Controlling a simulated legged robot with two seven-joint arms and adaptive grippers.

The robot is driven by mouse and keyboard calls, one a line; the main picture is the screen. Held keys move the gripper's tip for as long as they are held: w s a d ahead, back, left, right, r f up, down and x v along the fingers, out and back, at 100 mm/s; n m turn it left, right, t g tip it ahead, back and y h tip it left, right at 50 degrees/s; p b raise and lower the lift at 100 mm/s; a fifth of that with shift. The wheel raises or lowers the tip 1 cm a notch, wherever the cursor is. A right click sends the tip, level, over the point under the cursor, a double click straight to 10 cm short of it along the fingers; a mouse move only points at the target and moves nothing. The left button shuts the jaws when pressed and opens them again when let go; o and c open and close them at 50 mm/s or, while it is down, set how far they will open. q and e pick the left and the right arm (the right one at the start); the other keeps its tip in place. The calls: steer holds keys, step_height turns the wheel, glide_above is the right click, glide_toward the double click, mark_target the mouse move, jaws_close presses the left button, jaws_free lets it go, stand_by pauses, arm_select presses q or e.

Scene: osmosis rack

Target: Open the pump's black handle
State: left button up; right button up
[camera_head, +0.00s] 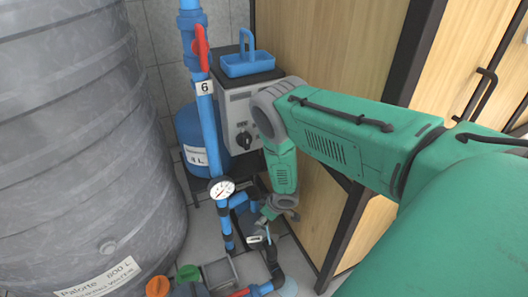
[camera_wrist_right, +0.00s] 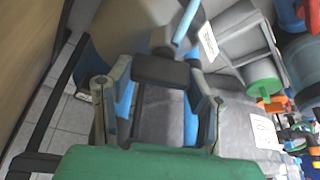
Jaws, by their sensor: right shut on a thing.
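My right gripper (camera_head: 264,222) reaches down among the pipes in front of the wooden panel. In the wrist view its two grey fingers (camera_wrist_right: 160,75) stand on either side of a black handle (camera_wrist_right: 165,71) and are shut on it. A grey stem and a thin light-blue rod (camera_wrist_right: 186,20) show just beyond the handle. In the head view the gripper mostly hides the handle, and a small white label (camera_head: 256,239) shows just below the fingers. I cannot tell how far the handle is turned. My left gripper is not in view.
A big grey tank (camera_head: 80,150) fills the left. A blue pipe with a red-handled valve (camera_head: 201,48) and a pressure gauge (camera_head: 221,188) stands close left of my arm. A grey control box (camera_head: 240,115) is behind. A wooden cabinet (camera_head: 325,50) bounds the right.

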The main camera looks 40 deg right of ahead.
steer(key=o, duration=1.2)
steer(key=shift+c, duration=0.2)
steer(key=shift+r, duration=0.1)
steer(key=v, duration=0.7)
steer(key=shift+s, duration=0.1)
